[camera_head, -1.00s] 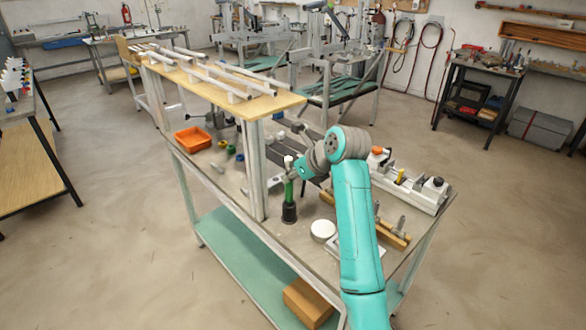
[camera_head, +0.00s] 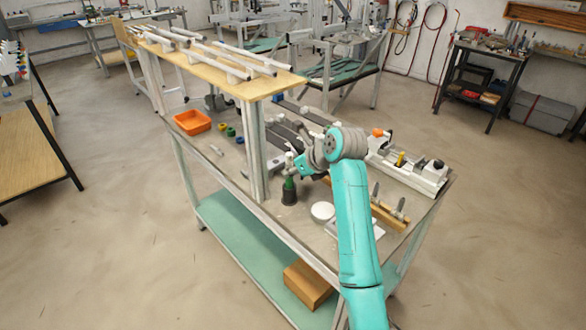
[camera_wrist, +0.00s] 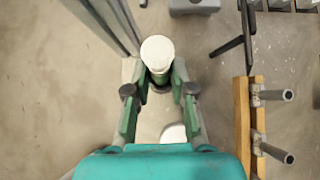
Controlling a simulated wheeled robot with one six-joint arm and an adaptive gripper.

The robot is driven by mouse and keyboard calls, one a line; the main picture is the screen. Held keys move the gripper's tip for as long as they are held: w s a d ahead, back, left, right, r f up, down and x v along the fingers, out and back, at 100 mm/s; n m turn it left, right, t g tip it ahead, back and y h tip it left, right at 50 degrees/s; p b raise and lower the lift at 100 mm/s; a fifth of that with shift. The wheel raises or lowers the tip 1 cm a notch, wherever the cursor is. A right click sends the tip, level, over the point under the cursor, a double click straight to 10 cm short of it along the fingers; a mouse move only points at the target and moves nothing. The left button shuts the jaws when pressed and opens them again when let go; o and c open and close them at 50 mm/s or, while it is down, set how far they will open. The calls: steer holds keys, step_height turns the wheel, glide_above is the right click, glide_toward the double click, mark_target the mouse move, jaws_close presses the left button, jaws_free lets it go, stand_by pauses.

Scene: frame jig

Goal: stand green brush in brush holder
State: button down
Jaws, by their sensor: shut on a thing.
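The green brush (camera_head: 288,184) stands upright at the dark brush holder (camera_head: 289,197) on the bench. Its lower end appears to be inside the holder's mouth, though how deep is hidden. My gripper (camera_head: 292,170) is shut on the brush near its upper part. In the wrist view, the brush's white round top (camera_wrist: 157,49) lies between the two green-padded fingers of my gripper (camera_wrist: 158,76). There the holder is mostly hidden under the brush.
A white round dish (camera_head: 322,211) and a wooden rack with metal pegs (camera_head: 388,216) stand to the right. A post (camera_head: 252,150) of the raised shelf is close on the left. An orange tray (camera_head: 192,122) lies further left.

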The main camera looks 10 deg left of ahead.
steer(key=c, duration=0.9)
jaws_free()
steer(key=v, duration=1.2)
